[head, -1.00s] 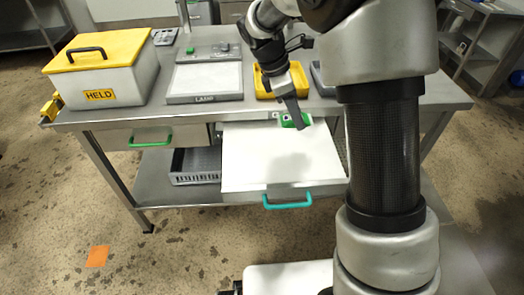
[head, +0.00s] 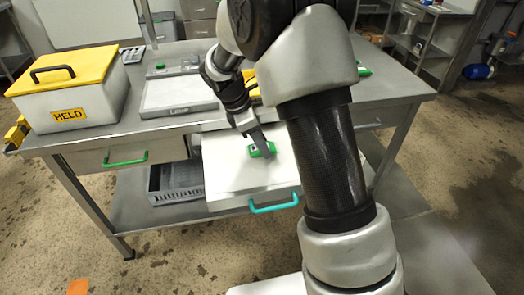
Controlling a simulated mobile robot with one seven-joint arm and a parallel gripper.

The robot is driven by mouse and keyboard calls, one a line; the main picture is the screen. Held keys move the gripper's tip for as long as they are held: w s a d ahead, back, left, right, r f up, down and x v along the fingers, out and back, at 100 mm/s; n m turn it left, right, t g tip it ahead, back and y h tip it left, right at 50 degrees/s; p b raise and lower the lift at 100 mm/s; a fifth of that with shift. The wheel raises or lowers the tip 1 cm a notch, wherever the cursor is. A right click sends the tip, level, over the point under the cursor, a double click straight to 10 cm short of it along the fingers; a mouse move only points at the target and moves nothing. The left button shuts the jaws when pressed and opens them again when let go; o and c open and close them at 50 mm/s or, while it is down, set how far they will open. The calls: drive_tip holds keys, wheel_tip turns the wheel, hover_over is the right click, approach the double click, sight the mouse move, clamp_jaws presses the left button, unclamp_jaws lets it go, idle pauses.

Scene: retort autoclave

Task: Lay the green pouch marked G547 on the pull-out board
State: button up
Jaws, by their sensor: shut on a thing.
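The green pouch (head: 262,150) shows at the tip of my gripper (head: 260,141), over the white pull-out board (head: 235,178). My gripper points down and is shut on the pouch. I cannot tell whether the pouch touches the board, and its marking is too small to read. The board is drawn out from under the table top and has a teal handle (head: 274,205) at its front. My arm hides the right part of the board and the table behind it.
A white box with a yellow lid marked HELD (head: 72,97) stands at the table's left. A pale tray (head: 180,95) lies behind the board. A closed drawer with a green handle (head: 126,160) is left of the board. A grey crate (head: 176,183) is on the lower shelf.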

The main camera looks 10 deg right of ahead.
drive_tip(key=shift+f, duration=1.2)
drive_tip(key=shift+f, duration=0.2)
drive_tip(key=o, duration=0.7)
drive_tip(key=shift+c, duration=0.2)
